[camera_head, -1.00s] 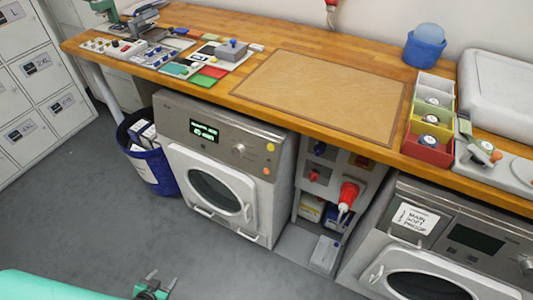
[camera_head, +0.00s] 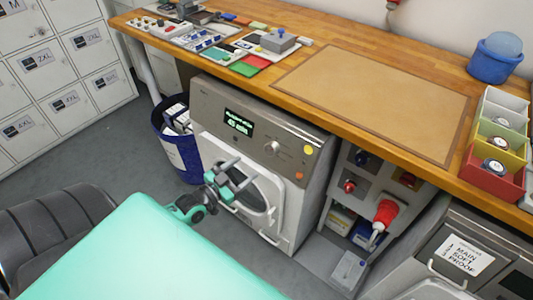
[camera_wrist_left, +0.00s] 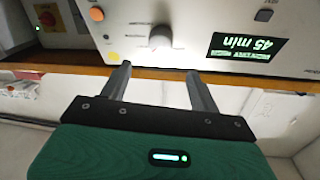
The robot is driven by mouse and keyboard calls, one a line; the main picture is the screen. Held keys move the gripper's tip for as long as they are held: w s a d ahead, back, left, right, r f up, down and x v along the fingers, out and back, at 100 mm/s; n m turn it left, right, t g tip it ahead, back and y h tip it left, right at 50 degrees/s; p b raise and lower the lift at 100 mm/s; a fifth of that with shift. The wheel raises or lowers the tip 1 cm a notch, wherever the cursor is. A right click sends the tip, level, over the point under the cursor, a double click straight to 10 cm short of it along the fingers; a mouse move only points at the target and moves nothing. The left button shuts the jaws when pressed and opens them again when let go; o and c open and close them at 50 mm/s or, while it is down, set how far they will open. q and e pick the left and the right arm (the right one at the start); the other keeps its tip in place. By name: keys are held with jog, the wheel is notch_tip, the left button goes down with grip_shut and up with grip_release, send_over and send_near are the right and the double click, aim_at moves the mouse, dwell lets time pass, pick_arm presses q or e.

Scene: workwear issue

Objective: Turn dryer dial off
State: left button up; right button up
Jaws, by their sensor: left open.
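The dryer (camera_head: 310,165) stands under the wooden worktop, its round door shut. Its dial (camera_head: 272,147) is a silver knob on the control panel, right of a lit display (camera_head: 239,123) reading 45 min. My left gripper (camera_head: 238,178) is open and empty in front of the dryer door, lower than the dial and left of it. In the left wrist view, which looks upside down, the dial (camera_wrist_left: 160,37) lies just beyond the open fingertips (camera_wrist_left: 156,72), roughly centred between them and not touched. My right gripper is not in view.
A yellow button (camera_head: 308,150) and an orange button (camera_head: 298,176) sit right of the dial. A blue bin (camera_head: 180,152) stands left of the dryer. A red plug (camera_head: 385,213) juts out to the right. The worktop edge overhangs the panel.

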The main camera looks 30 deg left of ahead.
aim_at(269, 150)
pick_arm(q)
jog(key=w, duration=0.3)
jog(key=w+d, duration=0.1)
jog(key=w, duration=0.2)
jog(key=w+d, duration=0.1)
jog(key=w, duration=0.2)
jog(key=shift+w, duration=0.4)
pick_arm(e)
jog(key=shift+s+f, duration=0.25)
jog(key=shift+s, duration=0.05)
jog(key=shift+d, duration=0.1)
pick_arm(q)
jog(key=c, duration=1)
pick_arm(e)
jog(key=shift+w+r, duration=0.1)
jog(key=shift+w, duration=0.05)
